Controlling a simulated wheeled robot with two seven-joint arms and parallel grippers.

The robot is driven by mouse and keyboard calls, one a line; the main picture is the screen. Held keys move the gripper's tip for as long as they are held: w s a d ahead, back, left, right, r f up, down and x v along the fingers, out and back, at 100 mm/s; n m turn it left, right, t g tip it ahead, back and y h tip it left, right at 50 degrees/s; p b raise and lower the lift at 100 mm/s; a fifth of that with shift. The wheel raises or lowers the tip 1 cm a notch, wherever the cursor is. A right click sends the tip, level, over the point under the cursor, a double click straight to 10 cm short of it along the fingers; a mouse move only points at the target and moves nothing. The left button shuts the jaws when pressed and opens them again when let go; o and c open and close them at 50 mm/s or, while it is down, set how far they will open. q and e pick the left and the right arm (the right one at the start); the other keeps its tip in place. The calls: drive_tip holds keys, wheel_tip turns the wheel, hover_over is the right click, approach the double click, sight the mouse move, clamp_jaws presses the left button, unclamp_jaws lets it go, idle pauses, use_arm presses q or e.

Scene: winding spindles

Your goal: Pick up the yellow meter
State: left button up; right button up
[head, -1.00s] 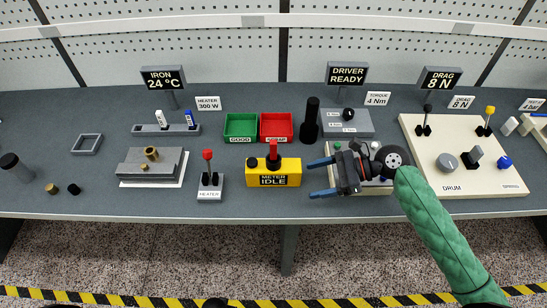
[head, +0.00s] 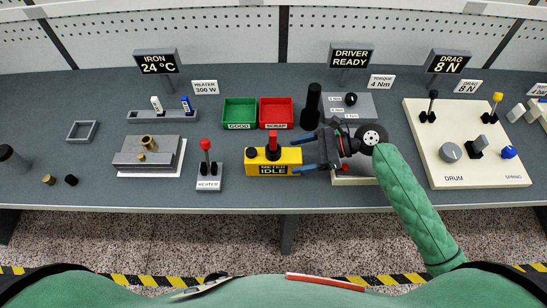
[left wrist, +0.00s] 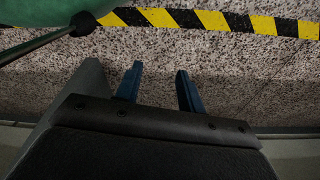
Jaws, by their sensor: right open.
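The yellow meter (head: 288,156) stands on the bench in the head view, with a red knob and a black knob on top and a front label reading "METER IDLE". My right gripper (head: 297,154) is open and empty, its blue fingers pointing left at the meter's right end. The fingertips are at or just above that end; I cannot tell whether they touch. My left gripper (left wrist: 157,72) shows in the left wrist view, open and empty above the speckled floor.
Green (head: 240,112) and red (head: 276,111) bins stand behind the meter. The heater switch (head: 208,183) is to its left. A black cylinder (head: 310,108) stands behind my right gripper. A cream drum-and-spring panel (head: 436,172) is at right.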

sight(290, 157)
drive_tip(key=shift+p+x, duration=0.4)
drive_tip(key=shift+x, duration=0.5)
use_arm(q)
drive_tip(key=shift+s+a+f, duration=0.35)
drive_tip(key=shift+s+f, duration=0.15)
drive_tip(key=shift+f, duration=0.1)
drive_tip(key=shift+s+a+f, duration=0.35)
drive_tip(key=shift+s+f, duration=0.1)
drive_tip(key=shift+f, duration=0.15)
use_arm(e)
drive_tip(key=shift+a+f, duration=0.25)
drive_tip(key=shift+a, duration=0.4)
drive_tip(key=c, duration=1.2)
use_arm(q)
drive_tip(key=shift+s, duration=0.1)
